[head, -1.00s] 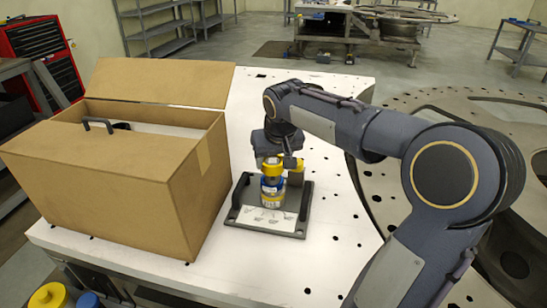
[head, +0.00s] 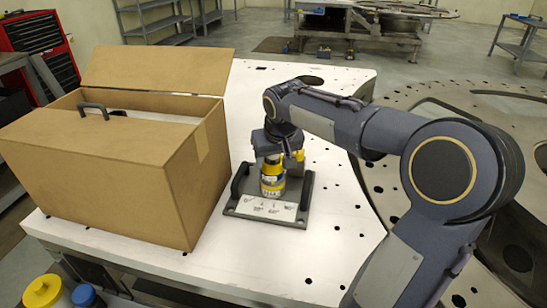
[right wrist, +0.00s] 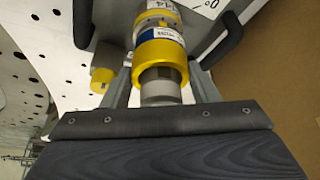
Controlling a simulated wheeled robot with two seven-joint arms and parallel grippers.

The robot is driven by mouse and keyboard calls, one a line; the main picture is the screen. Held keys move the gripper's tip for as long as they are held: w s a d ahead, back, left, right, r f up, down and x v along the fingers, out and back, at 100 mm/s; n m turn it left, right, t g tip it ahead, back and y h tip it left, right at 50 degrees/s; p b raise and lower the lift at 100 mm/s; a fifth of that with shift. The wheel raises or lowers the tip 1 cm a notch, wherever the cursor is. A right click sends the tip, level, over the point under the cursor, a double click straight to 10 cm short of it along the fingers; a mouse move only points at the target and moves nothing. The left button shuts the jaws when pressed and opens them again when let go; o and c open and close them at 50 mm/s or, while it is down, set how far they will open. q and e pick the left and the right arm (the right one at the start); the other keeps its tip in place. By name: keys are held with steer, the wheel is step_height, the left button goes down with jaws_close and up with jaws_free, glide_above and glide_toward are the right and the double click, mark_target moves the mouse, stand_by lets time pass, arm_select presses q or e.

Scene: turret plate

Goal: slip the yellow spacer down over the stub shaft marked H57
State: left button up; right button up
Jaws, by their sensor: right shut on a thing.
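My right gripper (right wrist: 160,85) is shut on the yellow spacer (right wrist: 160,57), a ring with one finger on each side of it. In the right wrist view the grey stub shaft (right wrist: 160,90) shows through the ring, toward the camera. Below the ring are a blue band with a white label and another yellow band. In the head view this stack (head: 271,188) stands upright on a dark base plate (head: 238,207), partly hidden by the gripper. I cannot read H57 on any label. My left gripper is not in view.
A second yellow fixture (right wrist: 102,78) stands beside the stack; it also shows in the head view (head: 299,155). The base plate has dark handles and a white marked card (head: 268,208). An open cardboard box (head: 110,180) stands close at the left. The white table (head: 330,240) is clear in front.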

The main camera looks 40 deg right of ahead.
steer(key=o, duration=1.1)
steer(key=shift+r, duration=0.1)
steer(key=v, duration=0.7)
steer(key=shift+r, duration=0.3)
steer(key=shift+s, duration=0.15)
